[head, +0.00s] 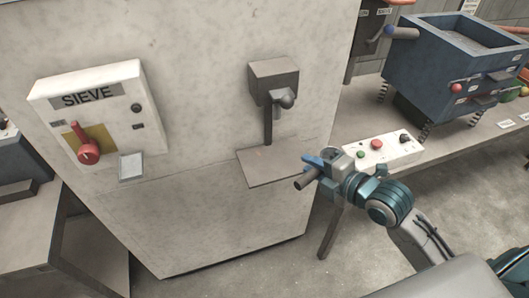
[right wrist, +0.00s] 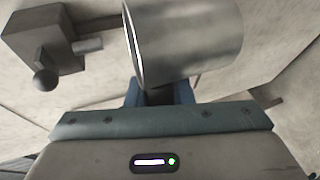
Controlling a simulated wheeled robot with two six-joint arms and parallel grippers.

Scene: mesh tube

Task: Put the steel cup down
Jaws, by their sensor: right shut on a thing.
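The steel cup (right wrist: 190,42) is a plain brushed-metal cylinder, large in the right wrist view with its rim to the left. It shows small and dark in the head view (head: 306,179). My right gripper (head: 319,165) is shut on the cup and holds it just right of the grey plate on the wall in the head view. The blue fingers (right wrist: 158,92) are partly hidden behind the cup in the right wrist view. I cannot tell what is inside the cup. My left gripper is not in view.
The grey plate (head: 262,169) juts out bare below a wall-mounted spout (head: 286,101); the spout also shows in the right wrist view (right wrist: 45,79). A SIEVE box with a red lever (head: 88,152) is at left. A button box (head: 377,152) and blue machine (head: 440,62) stand at right.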

